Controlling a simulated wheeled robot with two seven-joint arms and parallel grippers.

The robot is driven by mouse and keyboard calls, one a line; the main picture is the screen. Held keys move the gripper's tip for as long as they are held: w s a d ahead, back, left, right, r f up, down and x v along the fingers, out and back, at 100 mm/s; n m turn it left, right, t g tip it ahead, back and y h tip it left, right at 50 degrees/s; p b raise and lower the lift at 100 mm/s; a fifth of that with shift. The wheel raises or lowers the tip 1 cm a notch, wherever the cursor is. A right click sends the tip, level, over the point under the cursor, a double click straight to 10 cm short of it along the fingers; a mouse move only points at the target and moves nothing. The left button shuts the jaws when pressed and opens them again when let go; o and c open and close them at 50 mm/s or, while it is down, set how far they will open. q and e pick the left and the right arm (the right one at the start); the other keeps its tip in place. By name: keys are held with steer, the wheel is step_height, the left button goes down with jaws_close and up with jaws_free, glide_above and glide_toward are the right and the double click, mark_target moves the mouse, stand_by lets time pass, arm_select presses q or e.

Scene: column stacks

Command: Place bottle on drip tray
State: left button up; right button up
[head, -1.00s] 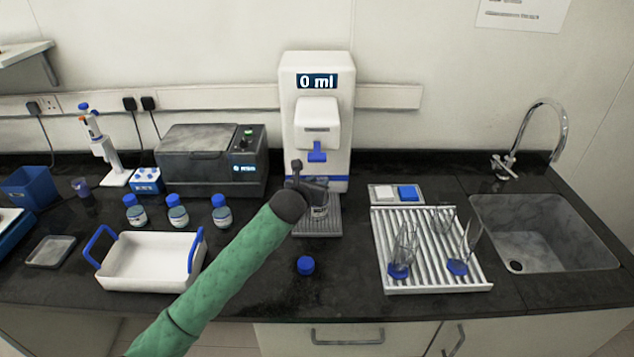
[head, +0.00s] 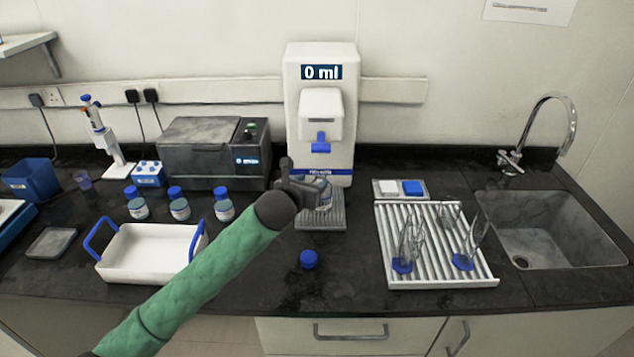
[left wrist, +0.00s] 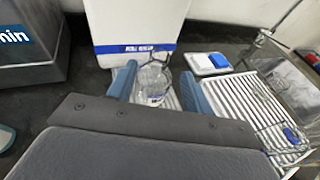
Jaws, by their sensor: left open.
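The clear glass bottle (head: 324,196) stands uncapped on the grey ribbed drip tray (head: 322,222), below the nozzle of the white dispenser (head: 321,110), whose display reads 0 ml. My left gripper (head: 308,188) is open at the bottle and partly covers it from the left. In the left wrist view the bottle (left wrist: 152,82) shows between the two blue-grey fingers (left wrist: 160,86), with room on its right side; contact on the left cannot be told. The bottle's base is partly hidden there. My right gripper is out of view.
A blue cap (head: 308,259) lies on the counter in front of the tray. A white rack (head: 440,281) with glassware and a sink (head: 550,230) are at right. A white bin (head: 150,270), several blue-capped bottles (head: 180,208) and a grey machine (head: 205,155) are at left.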

arm_select(q)
steer(key=shift+b+v, duration=0.5)
steer(key=shift+v, duration=1.85)
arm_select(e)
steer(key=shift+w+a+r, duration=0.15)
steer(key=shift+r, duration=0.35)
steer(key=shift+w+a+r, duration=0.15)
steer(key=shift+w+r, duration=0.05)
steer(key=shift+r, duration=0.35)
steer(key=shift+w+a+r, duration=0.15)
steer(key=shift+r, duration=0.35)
